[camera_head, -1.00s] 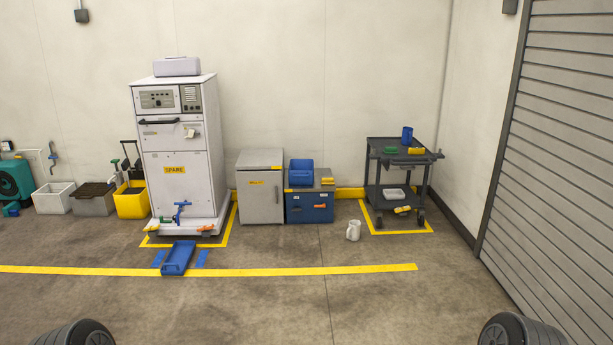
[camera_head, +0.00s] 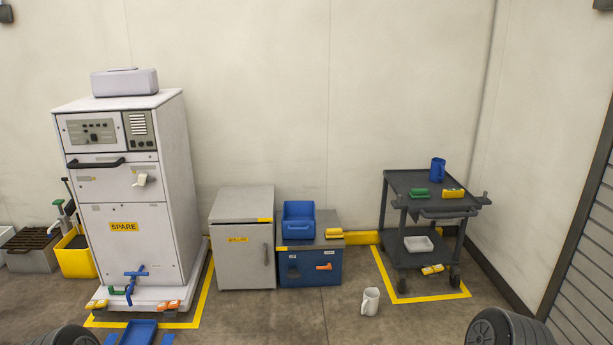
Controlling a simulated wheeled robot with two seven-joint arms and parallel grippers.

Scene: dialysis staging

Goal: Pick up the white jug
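The white jug (camera_head: 370,301) stands upright on the concrete floor. It is in front of the gap between the blue cabinet (camera_head: 310,272) and the dark grey cart (camera_head: 415,190). Its handle appears to be on its left side. Nothing touches it. Neither of my grippers shows in the head view. Only dark rounded parts that appear to be mine show at the bottom left and bottom right edges.
A white machine (camera_head: 182,200) marked SPARE stands at left, with a blue tray (camera_head: 138,333) on the floor before it. A grey cabinet (camera_head: 241,240) stands beside the blue one. Yellow floor tape (camera_head: 432,297) edges the cart. Floor around the jug is clear.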

